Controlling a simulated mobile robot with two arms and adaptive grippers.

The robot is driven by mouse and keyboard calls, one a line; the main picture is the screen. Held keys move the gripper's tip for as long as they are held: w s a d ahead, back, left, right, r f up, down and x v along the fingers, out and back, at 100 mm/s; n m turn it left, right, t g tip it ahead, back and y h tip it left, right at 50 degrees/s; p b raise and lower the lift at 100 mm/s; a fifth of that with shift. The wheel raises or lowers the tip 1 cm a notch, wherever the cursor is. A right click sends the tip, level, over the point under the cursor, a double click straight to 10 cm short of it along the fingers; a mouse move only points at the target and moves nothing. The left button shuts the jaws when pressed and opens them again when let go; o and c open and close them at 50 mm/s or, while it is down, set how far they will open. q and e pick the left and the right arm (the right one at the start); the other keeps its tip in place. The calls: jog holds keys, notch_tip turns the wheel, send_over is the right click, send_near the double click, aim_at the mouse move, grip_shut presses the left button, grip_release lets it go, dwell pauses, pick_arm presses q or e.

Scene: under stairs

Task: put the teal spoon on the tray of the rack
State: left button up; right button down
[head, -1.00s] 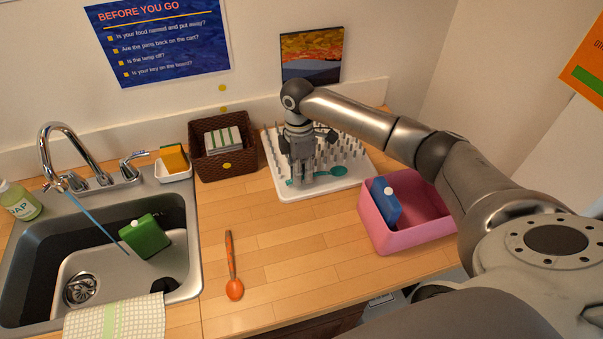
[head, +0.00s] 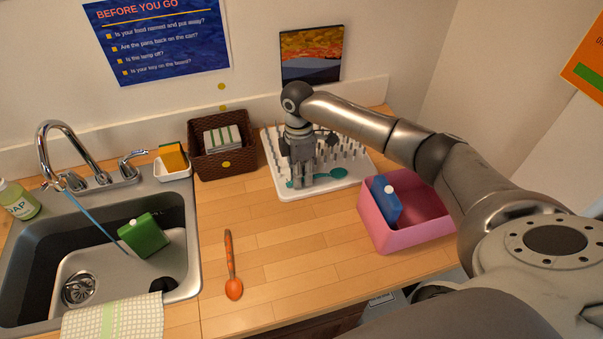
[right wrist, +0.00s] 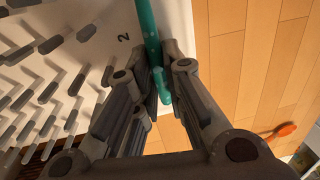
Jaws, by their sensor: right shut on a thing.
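The teal spoon (head: 338,172) is at the front of the white rack (head: 335,186), with its bowl toward the right. My right gripper (head: 302,181) points down over the rack's front strip and is shut on the spoon's handle. In the right wrist view the teal handle (right wrist: 147,30) runs between the closed fingers (right wrist: 163,80), over the white tray near its edge. I cannot tell whether the spoon touches the tray or hangs just above it. My left gripper is not in view.
Pegs stand behind the spoon on the rack. A brown basket (head: 240,170) is left of the rack, and a pink bin (head: 405,236) with a blue bottle (head: 385,199) is at right. An orange spoon (head: 233,288) lies on the open counter beside the sink (head: 190,285).

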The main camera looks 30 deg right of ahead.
jog(key=shift+f, duration=0.15)
jog(key=c, duration=1.4)
grip_release()
jog(key=shift+c, duration=0.2)
jog(key=shift+s, duration=0.1)
jog(key=shift+r, duration=0.25)
jog(key=shift+w+r, duration=0.2)
notch_tip(320, 180, up, 11)
jog(key=w, duration=0.1)
jog(key=shift+d, duration=0.15)
